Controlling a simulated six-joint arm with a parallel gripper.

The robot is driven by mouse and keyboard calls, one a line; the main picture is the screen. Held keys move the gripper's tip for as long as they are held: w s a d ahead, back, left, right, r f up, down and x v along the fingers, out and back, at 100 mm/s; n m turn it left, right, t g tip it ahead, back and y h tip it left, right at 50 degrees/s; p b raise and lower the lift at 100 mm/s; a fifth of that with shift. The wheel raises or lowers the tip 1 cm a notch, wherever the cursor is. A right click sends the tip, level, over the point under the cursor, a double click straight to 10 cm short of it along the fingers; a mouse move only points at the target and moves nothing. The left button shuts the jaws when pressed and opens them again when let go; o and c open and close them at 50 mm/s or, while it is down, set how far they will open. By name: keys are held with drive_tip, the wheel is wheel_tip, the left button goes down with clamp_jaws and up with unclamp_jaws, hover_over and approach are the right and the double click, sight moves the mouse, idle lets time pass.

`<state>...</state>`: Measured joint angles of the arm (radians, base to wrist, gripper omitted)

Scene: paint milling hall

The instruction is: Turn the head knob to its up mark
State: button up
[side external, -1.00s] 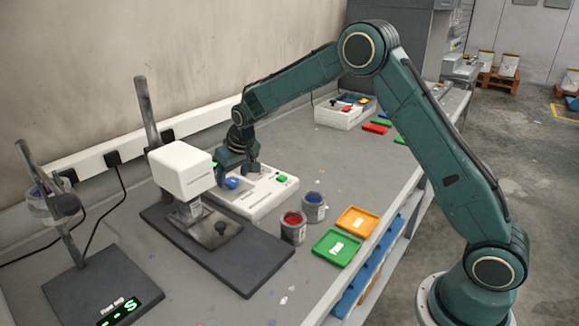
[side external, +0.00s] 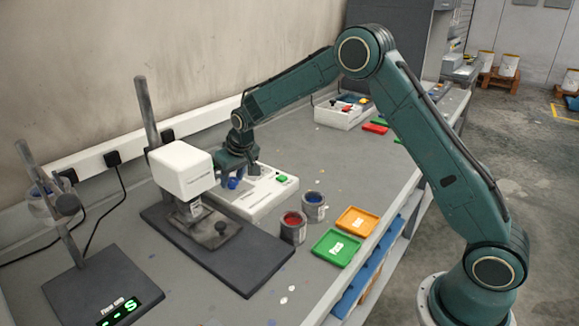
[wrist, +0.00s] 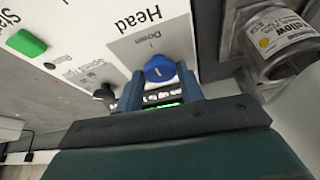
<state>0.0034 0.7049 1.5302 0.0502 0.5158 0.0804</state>
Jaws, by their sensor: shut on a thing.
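The blue head knob (wrist: 158,68) is on the white control box (side external: 263,200), beside the printed word "Head". In the wrist view, a "Down" label is printed on the grey panel just above the knob. The knob has a small pale pointer line; I cannot tell clearly which mark it points to. The up mark is not readable, as my gripper covers that side. My gripper (wrist: 160,80) is shut on the knob, one finger on each side. In the side view, my gripper (side external: 239,174) reaches down over the box, with the blue knob partly visible below it.
The white mill head (side external: 182,168) stands close to the left of my gripper. Tins of red paint (side external: 293,227) and blue paint (side external: 313,206) stand in front of the box. A green button (side external: 282,179) and a black knob (wrist: 104,92) are nearby on the box.

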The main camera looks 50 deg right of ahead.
drive_tip(key=shift+n, duration=0.3)
drive_tip(key=n, duration=0.1)
drive_tip(key=n+y, duration=0.1)
drive_tip(key=n, duration=0.2)
drive_tip(key=shift+d+y, duration=0.25)
drive_tip(key=shift+y, duration=0.15)
drive_tip(key=n, duration=0.2)
drive_tip(key=n+y, duration=0.1)
drive_tip(key=n, duration=0.1)
drive_tip(key=shift+w+d+n+g+y, duration=0.15)
drive_tip(key=shift+n+g+y, duration=0.15)
drive_tip(key=shift+n+g, duration=0.1)
drive_tip(key=n+g, duration=0.1)
drive_tip(key=n, duration=0.2)
drive_tip(key=n+g+y, duration=0.1)
drive_tip(key=n, duration=0.2)
drive_tip(key=shift+w+d, duration=0.1)
drive_tip(key=shift+w, duration=0.1)
drive_tip(key=shift+w+r+n+g+y, duration=0.1)
drive_tip(key=shift+n+g+y, duration=0.2)
drive_tip(key=shift+n, duration=0.5)
drive_tip(key=shift+w+a+r+n+g, duration=0.1)
drive_tip(key=shift+a+n+g, duration=0.1)
drive_tip(key=shift+n, duration=0.35)
drive_tip(key=shift+w+a+r+n+g, duration=0.1)
drive_tip(key=shift+n+g, duration=0.1)
drive_tip(key=shift+n, duration=0.35)
drive_tip(key=shift+s+d+f, duration=0.15)
drive_tip(key=o, duration=1)
drive_tip(key=shift+d+f, duration=0.1)
